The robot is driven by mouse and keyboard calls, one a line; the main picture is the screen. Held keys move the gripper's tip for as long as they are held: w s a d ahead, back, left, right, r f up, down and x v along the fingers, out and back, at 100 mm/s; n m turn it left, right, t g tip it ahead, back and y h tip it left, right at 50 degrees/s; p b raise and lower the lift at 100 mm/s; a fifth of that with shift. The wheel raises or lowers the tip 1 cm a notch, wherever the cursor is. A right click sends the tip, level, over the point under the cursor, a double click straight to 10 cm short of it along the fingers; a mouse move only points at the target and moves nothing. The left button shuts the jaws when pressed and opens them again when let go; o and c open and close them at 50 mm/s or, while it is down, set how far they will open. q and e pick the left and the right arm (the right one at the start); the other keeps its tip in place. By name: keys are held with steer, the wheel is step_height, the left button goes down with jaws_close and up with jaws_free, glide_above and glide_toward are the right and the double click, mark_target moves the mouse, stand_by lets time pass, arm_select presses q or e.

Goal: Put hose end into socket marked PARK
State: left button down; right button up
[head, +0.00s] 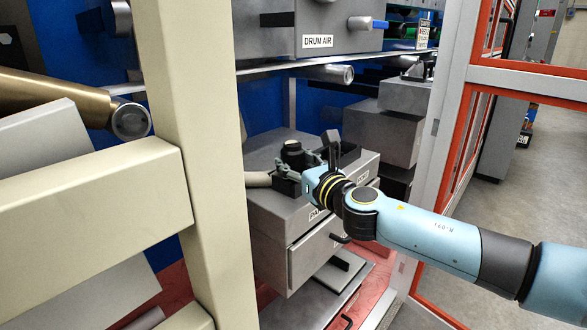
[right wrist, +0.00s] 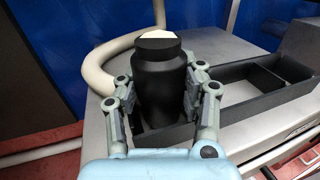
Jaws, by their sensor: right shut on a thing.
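A black bottle-shaped piece with a narrower collar and a pale top (right wrist: 165,85), apparently the hose end, stands upright between the fingers of my right gripper (right wrist: 162,100). In the head view the black piece (head: 292,150) rises above the grey box, and my right gripper (head: 294,168) reaches it from the right. Its fingers are shut on it from both sides. It is over or in the left part of a black divided tray (right wrist: 265,70); its lower end is hidden. A beige hose (right wrist: 92,62) curves behind it; their join is hidden. Labels (head: 315,214) on the box front are not fully readable. My left gripper is not in view.
The tray sits on a grey box (head: 270,225) with a handle. A cream post (head: 195,130) and beam stand close at left. A shelf unit labelled DRUM AIR (head: 318,41) hangs above. An orange-framed panel (head: 465,130) stands at right, with open floor beyond.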

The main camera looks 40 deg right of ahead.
steer(key=shift+r, duration=0.1)
steer(key=shift+f, duration=0.2)
steer(key=o, duration=1.3)
steer(key=shift+c, duration=0.2)
steer(key=shift+r, duration=0.15)
